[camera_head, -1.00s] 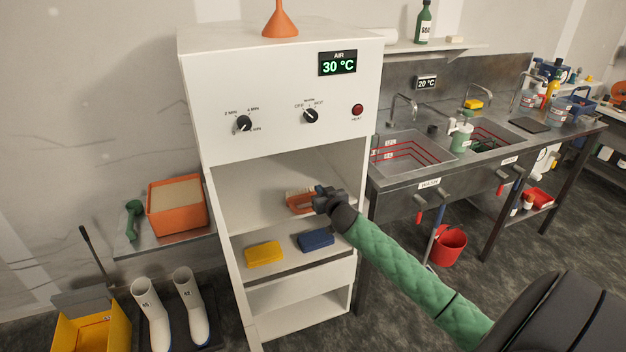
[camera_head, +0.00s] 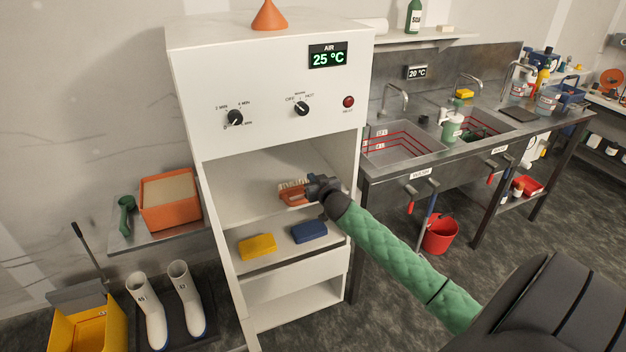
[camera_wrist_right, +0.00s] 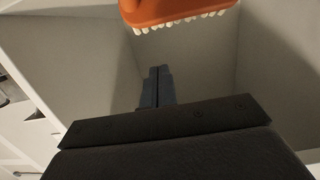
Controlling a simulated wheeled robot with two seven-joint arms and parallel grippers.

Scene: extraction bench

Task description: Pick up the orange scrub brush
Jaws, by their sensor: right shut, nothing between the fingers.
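The orange scrub brush (camera_head: 291,193) with pale bristles is on the upper shelf inside the white cabinet. My right gripper (camera_head: 312,186) reaches into that opening from the right and overlaps the right end of the brush in the head view. In the right wrist view the brush (camera_wrist_right: 178,12) shows at the top edge, bristles facing down in the picture. The closed fingers (camera_wrist_right: 156,84) appear below and apart from it, with nothing between them. My left gripper is not in view.
A yellow brush or sponge (camera_head: 257,246) and a blue one (camera_head: 309,232) lie on the shelf below. The cabinet (camera_head: 190,110) has side walls close around the opening. An orange box (camera_head: 148,205) stands on a side shelf at left; a steel sink (camera_head: 405,150) is at right.

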